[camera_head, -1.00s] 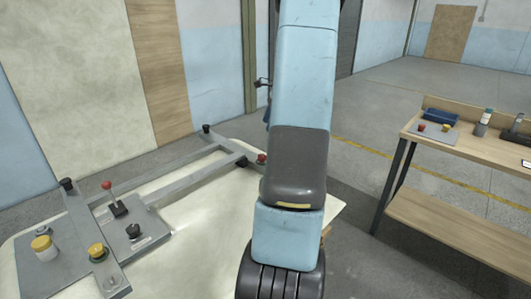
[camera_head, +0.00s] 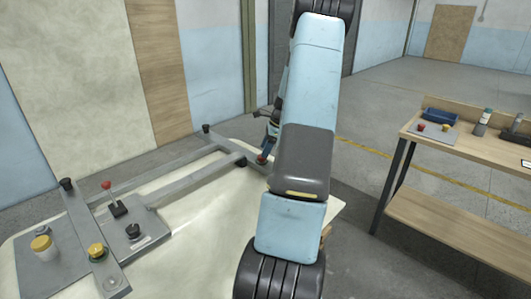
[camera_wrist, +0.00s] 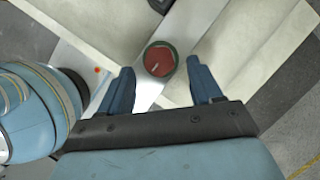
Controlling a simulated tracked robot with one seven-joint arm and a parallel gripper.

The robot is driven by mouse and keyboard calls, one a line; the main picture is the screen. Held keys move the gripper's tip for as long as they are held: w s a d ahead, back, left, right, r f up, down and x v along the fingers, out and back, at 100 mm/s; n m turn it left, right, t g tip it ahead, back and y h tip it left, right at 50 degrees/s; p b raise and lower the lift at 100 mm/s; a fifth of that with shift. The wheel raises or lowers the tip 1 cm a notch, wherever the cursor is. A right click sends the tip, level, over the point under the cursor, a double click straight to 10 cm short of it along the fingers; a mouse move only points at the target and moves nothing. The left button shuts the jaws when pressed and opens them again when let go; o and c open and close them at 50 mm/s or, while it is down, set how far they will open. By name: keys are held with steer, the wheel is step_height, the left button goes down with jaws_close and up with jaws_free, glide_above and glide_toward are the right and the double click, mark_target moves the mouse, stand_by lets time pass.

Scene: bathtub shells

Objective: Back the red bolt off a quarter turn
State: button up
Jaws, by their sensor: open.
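The red bolt (camera_wrist: 160,60) has a round red head with a pale mark and a dark green ring around it. It sits on a grey metal bar (camera_wrist: 178,38) of the frame on the shell. In the head view the red bolt (camera_head: 262,159) is a small red spot at the bar's far right end, partly covered. My gripper (camera_wrist: 161,66) is open, with one blue finger on each side of the bolt in the wrist view. Gaps show between fingers and bolt; I cannot tell the height between them. In the head view my arm hides most of the gripper.
The frame on the pale shell (camera_head: 205,240) also carries a yellow knob (camera_head: 97,251), a red-topped lever (camera_head: 107,186) and several black knobs. A wooden bench (camera_head: 465,150) with small items stands at the right, with open floor between.

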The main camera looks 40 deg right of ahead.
steer(key=shift+x, duration=1.4)
